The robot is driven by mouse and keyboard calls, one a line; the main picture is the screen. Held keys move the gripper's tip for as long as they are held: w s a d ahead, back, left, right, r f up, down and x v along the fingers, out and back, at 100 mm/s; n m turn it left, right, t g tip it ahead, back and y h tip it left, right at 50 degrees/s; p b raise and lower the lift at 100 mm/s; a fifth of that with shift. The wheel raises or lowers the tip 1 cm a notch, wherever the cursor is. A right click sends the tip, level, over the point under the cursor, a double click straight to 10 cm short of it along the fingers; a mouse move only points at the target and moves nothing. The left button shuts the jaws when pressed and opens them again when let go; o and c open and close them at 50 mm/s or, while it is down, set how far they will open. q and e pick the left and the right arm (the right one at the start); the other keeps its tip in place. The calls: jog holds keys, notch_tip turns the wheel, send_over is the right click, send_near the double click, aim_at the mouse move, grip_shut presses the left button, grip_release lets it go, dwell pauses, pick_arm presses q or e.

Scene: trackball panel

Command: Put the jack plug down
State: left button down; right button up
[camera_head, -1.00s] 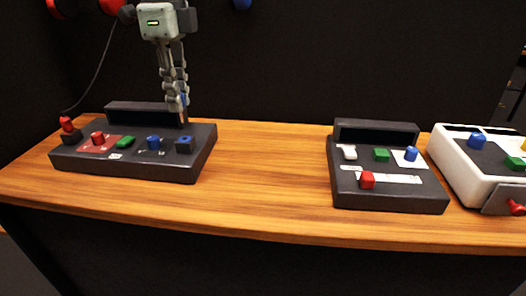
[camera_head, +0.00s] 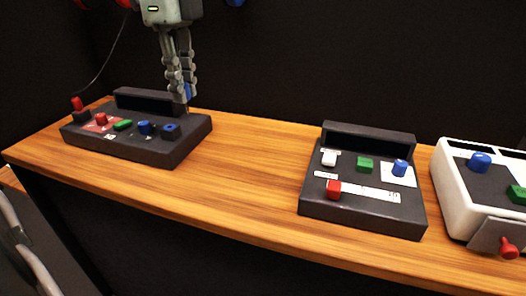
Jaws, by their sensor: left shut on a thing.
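My left gripper (camera_head: 181,96) points down at the back right of the left dark panel (camera_head: 140,148). The fingers hide part of the plug. The tip shows near the panel's back right edge; I cannot tell whether it touches anything.
The left panel also bears red, green and blue controls (camera_head: 123,125) and a red-topped piece with a cord. A second dark panel (camera_head: 365,212) and a white panel (camera_head: 453,205) stand to the right. Bare wooden tabletop (camera_head: 245,165) lies between.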

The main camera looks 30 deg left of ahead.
pick_arm(q)
jog(key=w+d+f, duration=0.2)
jog(key=f, duration=0.1)
jog(key=w+d+f+p, duration=0.1)
jog(key=w+d+f, duration=0.2)
jog(key=w+d+f+p, duration=0.1)
jog(key=w+d+f, duration=0.2)
jog(key=f, duration=0.1)
jog(key=shift+w+f, duration=0.1)
jog(key=shift+w, duration=0.05)
jog(key=shift+f, duration=0.4)
pick_arm(e)
jog(key=f, duration=0.5)
jog(key=shift+s, duration=0.4)
pick_arm(q)
jog(key=shift+f, duration=0.1)
jog(key=shift+f, duration=0.1)
jog(key=shift+b, duration=0.35)
pick_arm(e)
jog(key=shift+w+a+r, duration=0.1)
jog(key=shift+w+r, duration=0.1)
jog(key=shift+r, duration=0.3)
jog(key=shift+w+r, duration=0.15)
jog(key=shift+r, duration=0.3)
pick_arm(q)
jog(key=shift+f, duration=0.1)
